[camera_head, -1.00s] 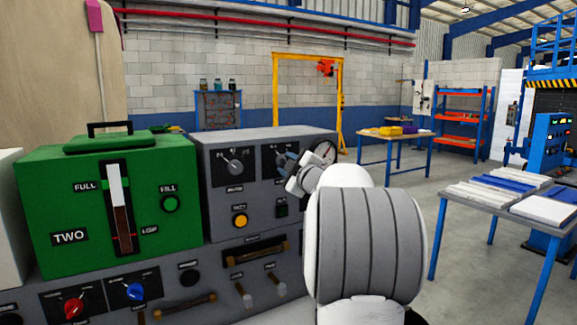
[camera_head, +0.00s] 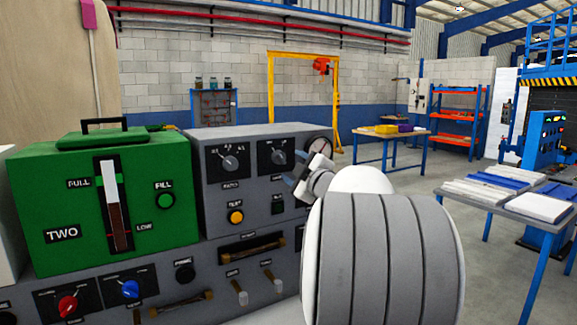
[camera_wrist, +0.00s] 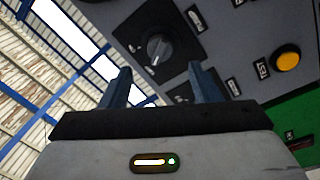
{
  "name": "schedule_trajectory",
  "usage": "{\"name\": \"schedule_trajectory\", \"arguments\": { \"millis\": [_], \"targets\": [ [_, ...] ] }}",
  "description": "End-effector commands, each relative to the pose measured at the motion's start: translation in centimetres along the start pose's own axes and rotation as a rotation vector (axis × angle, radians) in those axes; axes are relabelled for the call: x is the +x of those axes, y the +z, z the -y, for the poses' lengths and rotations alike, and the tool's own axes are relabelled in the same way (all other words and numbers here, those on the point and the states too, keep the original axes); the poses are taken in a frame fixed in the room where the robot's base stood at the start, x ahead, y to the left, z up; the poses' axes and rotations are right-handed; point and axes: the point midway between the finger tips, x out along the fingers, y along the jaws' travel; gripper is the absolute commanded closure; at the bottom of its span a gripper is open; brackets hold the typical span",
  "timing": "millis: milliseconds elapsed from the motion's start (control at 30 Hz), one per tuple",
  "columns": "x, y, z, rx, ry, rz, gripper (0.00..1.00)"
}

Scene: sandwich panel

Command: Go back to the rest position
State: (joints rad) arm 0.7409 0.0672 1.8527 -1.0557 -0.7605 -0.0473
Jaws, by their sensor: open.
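My gripper (camera_head: 296,172) is open and empty, in front of the right part of the grey control panel (camera_head: 250,184). In the wrist view its two fingers (camera_wrist: 163,88) stand apart, with a panel knob (camera_wrist: 158,48) beyond them. In the head view the panel carries a left knob (camera_head: 230,163) and a right knob (camera_head: 279,157). My white and grey arm covers the lower right of the panel.
A green tank unit (camera_head: 75,190) marked TWO stands at the left. Below it are a red knob (camera_head: 67,306) and a blue knob (camera_head: 131,289). A table with panels (camera_head: 476,201) stands to the right. Grey floor (camera_head: 400,190) is open between that table and a farther yellow-topped table (camera_head: 375,136).

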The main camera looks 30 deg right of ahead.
Motion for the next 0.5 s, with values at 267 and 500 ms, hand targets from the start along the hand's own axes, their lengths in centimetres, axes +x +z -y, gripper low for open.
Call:
{"name": "schedule_trajectory", "arguments": {
  "millis": [267, 500],
  "targets": [
    [-1.22, 0.02, 0.02, -0.001, -0.001, 0.001, 0.44],
    [-1.18, 0.02, 0.02, 0.000, -0.001, 0.001, 0.44]
  ]
}}
